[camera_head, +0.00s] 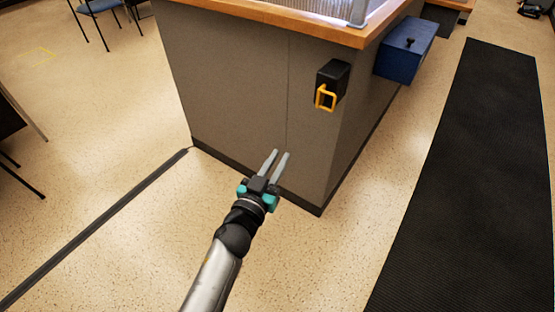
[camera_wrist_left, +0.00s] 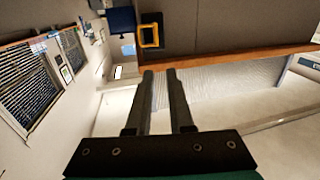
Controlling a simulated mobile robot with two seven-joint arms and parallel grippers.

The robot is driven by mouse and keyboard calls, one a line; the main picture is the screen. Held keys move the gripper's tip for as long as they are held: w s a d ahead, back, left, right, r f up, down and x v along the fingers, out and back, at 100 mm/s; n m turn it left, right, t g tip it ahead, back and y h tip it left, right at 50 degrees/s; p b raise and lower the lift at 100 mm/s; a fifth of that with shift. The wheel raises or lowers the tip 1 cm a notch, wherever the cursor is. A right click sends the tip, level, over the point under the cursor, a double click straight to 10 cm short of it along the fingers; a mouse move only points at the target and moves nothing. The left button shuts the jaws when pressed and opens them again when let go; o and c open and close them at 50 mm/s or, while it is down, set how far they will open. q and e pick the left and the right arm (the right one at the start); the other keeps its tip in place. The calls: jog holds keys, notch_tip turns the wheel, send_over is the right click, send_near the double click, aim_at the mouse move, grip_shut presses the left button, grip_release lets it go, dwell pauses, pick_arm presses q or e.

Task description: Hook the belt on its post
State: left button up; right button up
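A black wall unit (camera_head: 334,79) is fixed near the corner of the grey counter. A yellow loop-shaped end piece (camera_head: 325,98) sits on its front. I take these for the belt's housing and its end; no strip of belt shows drawn out. The yellow piece also shows in the left wrist view (camera_wrist_left: 149,35), beyond my fingertips. My left gripper (camera_head: 281,153) is open, with a gap between its fingers and nothing in it. In the head view it is below and left of the yellow piece, apart from it. I cannot make out a post. My right gripper is not in view.
The grey counter (camera_head: 235,85) with a wooden top edge stands ahead. A blue box (camera_head: 404,52) is on its right side. A black mat (camera_head: 470,180) lies on the floor at right, and a dark strip (camera_head: 100,225) crosses the floor at left. A chair (camera_head: 97,8) is far left.

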pick_arm(q)
jog(key=o, duration=0.3)
jog(key=p+v, duration=0.1)
jog(key=v, duration=1.4)
jog(key=shift+p, duration=0.35)
jog(key=shift+s, duration=0.15)
